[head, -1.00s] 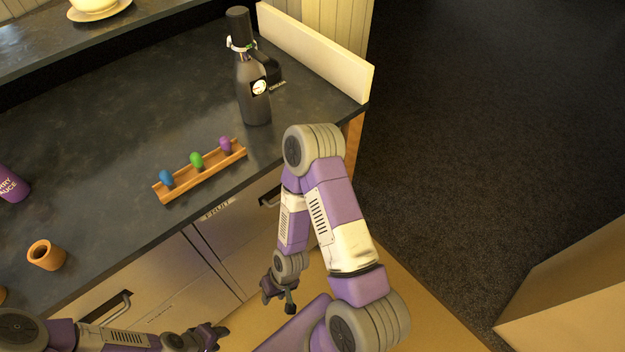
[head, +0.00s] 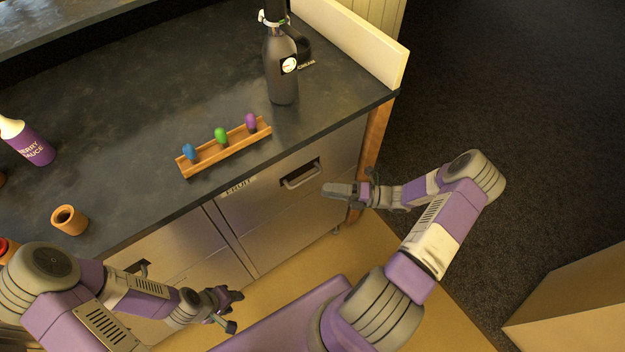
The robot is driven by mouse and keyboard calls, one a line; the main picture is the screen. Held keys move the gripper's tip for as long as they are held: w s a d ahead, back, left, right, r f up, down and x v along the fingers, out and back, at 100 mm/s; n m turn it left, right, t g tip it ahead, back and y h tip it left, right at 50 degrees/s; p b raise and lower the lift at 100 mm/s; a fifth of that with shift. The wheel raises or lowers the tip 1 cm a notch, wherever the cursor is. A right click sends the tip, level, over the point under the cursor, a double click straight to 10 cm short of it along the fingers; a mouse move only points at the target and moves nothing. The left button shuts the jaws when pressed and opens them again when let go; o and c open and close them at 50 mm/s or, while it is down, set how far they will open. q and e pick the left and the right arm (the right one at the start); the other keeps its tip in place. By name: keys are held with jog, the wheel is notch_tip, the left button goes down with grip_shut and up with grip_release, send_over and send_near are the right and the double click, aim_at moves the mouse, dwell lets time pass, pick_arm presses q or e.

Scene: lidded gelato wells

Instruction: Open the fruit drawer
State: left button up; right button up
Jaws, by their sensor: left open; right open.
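The fruit drawer (head: 270,205) is a steel front under the dark counter, with a label reading FRUIT (head: 239,187) above it. It appears closed. Its handle (head: 301,178) is a dark recess with a metal bar, now in plain view. My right gripper (head: 338,190) is open and empty, a little to the right of and below the handle, apart from it as far as I can tell. My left gripper (head: 229,312) is open and empty, low in front of the cabinet at the left.
On the counter (head: 130,120) stand a wooden rack (head: 226,152) with three coloured egg-shaped pieces, a dark cream bottle (head: 281,70), a berry sauce bottle (head: 34,146) and a small wooden cup (head: 69,220). A second drawer handle (head: 139,267) is at the left.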

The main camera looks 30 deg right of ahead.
jog(key=w+a+r+m+t+b, duration=0.1)
jog(key=w+a+r, duration=0.1)
jog(key=w, duration=0.3)
jog(key=shift+a, duration=0.85)
jog(key=shift+c, duration=0.3)
grip_shut()
